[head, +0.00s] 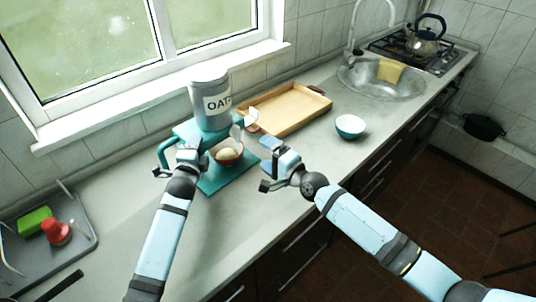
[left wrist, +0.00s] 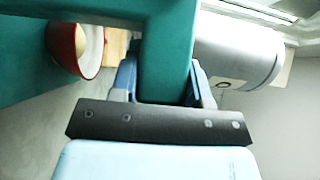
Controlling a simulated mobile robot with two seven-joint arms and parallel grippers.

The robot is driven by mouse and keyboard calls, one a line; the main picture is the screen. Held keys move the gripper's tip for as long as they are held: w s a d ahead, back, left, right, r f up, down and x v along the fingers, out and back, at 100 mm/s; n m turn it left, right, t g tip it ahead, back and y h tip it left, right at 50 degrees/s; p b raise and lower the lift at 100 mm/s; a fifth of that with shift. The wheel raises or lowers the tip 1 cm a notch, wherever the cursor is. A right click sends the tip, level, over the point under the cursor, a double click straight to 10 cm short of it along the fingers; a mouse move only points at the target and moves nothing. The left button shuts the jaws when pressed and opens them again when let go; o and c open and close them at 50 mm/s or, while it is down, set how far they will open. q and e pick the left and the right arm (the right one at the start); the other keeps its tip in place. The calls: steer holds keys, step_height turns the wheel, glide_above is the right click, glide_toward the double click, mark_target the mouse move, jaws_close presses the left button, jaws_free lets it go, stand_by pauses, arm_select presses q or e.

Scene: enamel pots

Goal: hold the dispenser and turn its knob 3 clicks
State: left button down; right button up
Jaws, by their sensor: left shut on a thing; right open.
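The dispenser (head: 212,104) is a grey cylinder lettered "OAT" on a teal stand, upright on the counter. My left gripper (head: 178,160) is shut on its teal handle; the left wrist view shows the handle bar (left wrist: 166,45) between the fingers. A white winged piece, seemingly the knob (head: 237,132), is on the dispenser's right side. A red bowl (head: 228,158) with pale contents stands on the teal base under it; the bowl also shows in the left wrist view (left wrist: 92,50). My right gripper (head: 268,164) is open and empty, right of the bowl and apart from the knob.
A wooden tray (head: 285,108) lies behind the dispenser. A teal bowl (head: 350,127) stands to the right, before the sink (head: 380,82). At the left, a grey rack (head: 75,250) holds a green sponge (head: 34,221) and a red item (head: 56,231). The front counter is clear.

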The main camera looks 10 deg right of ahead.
arm_select(q)
steer(key=c, duration=0.5)
jaws_free()
steer(key=shift+s, duration=0.1)
steer(key=v, duration=1.2)
step_height(320, 180, up, 6)
steer(key=p, duration=0.5)
steer(key=shift+p, duration=0.35)
steer(key=shift+f, duration=0.1)
